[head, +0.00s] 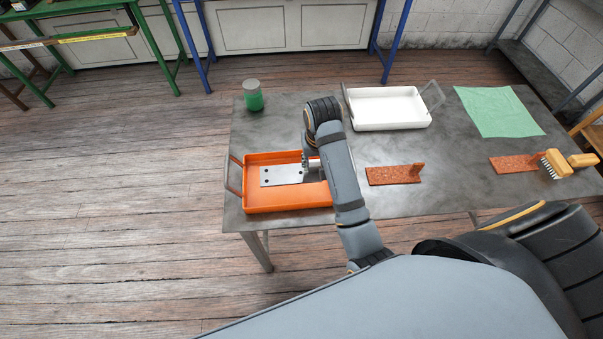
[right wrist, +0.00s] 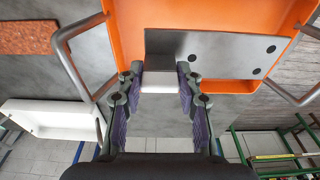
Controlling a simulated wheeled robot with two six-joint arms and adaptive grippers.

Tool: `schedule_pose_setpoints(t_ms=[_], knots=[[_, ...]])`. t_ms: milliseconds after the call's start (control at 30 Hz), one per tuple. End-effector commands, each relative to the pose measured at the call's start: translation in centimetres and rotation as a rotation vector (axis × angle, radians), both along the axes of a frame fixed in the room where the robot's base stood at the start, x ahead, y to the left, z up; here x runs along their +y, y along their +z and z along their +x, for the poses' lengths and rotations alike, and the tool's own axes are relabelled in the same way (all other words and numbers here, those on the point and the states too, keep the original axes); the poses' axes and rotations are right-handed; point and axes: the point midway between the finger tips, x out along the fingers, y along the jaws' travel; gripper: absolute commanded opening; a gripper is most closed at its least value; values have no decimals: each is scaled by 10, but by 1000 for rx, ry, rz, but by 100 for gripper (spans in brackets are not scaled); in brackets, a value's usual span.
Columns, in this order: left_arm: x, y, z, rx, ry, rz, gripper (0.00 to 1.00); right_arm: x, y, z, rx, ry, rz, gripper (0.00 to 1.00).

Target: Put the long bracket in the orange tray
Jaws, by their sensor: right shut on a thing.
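The long bracket is a grey metal plate (head: 280,176) with dark holes and a bent end. In the head view it lies within the outline of the orange tray (head: 270,206), at the table's left end. It also shows in the right wrist view (right wrist: 228,52), over the orange tray (right wrist: 215,14). My right gripper (head: 311,163) is shut on the bracket's bent end; its fingers (right wrist: 161,82) show on both sides of it. I cannot tell whether the bracket touches the tray floor. My left gripper is not in view.
A green jar (head: 254,99) stands behind the tray. A white tray (head: 388,112) is at the back, beside a green cloth (head: 498,111). Two reddish stands (head: 392,176) (head: 510,164) and a brush (head: 556,164) lie to the right.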

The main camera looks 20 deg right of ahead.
Motion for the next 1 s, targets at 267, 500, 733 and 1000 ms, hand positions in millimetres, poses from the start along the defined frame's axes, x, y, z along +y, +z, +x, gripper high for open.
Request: schedule_pose_setpoints(t_ms=[267,500,733,1000], knots=[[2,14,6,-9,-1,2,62,19,-40,29,-3,0,-2,0],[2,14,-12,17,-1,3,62,23,-48,34,-3,-1,-1,0],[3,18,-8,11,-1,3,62,24,-79,36,-2,-1,-3,0],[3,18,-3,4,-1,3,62,24,-83,37,-5,-2,-2,0]])
